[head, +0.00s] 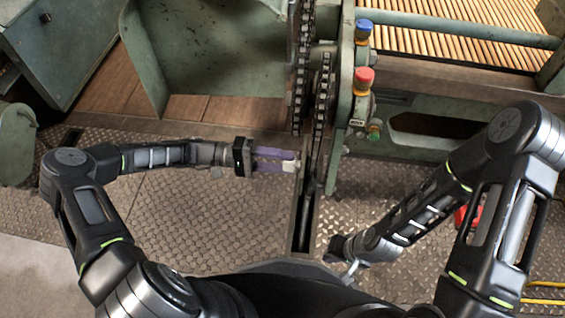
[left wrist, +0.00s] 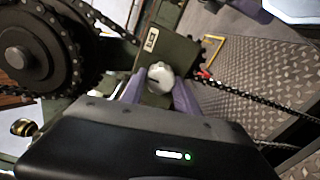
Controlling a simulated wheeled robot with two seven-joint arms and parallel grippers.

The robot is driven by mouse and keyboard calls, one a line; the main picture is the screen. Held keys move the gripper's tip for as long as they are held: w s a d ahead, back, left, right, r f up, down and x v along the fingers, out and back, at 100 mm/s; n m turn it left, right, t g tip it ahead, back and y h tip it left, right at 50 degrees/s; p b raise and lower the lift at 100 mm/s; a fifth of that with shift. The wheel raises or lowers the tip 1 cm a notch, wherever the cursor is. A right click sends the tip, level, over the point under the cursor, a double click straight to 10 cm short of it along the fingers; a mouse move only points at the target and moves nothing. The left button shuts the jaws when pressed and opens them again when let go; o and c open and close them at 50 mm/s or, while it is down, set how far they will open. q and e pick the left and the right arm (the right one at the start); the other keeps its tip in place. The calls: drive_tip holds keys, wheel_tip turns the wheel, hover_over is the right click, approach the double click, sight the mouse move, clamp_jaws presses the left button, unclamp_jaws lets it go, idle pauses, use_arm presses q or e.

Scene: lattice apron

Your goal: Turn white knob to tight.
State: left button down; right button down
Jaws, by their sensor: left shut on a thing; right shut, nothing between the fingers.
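The white knob (left wrist: 160,78) sits between the two purple fingers of my left gripper (left wrist: 159,88) in the left wrist view. A short dark mark shows on its face. It sits on a green machine part. In the head view my left gripper (head: 286,161) reaches right to the chain drive, and a small white piece of the knob (head: 289,167) shows at its fingertips. The gripper is shut on the knob. My right gripper (head: 350,270) is low in the head view, shut and empty, small and partly hidden by my own body.
Chains (head: 321,100) and a green side plate (head: 345,90) stand right by my left fingertips. Blue (head: 364,30) and red (head: 364,76) buttons are on the plate. A dark sprocket (left wrist: 35,55) is left in the wrist view. Patterned metal floor (head: 190,215) lies open below.

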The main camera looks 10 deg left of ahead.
use_arm(q)
drive_tip(key=shift+s+r+m+b, duration=0.1)
drive_tip(key=shift+m+b, duration=1.65)
drive_tip(key=shift+m, duration=2.65)
drive_tip(key=shift+s+m+b, duration=0.1)
drive_tip(key=shift+m+b, duration=1.6)
drive_tip(key=shift+m, duration=2.7)
drive_tip(key=c, duration=0.9)
unclamp_jaws()
drive_tip(key=shift+r, duration=0.1)
drive_tip(key=a+p, duration=0.1)
drive_tip(key=a, duration=0.7)
drive_tip(key=shift+p, duration=0.35)
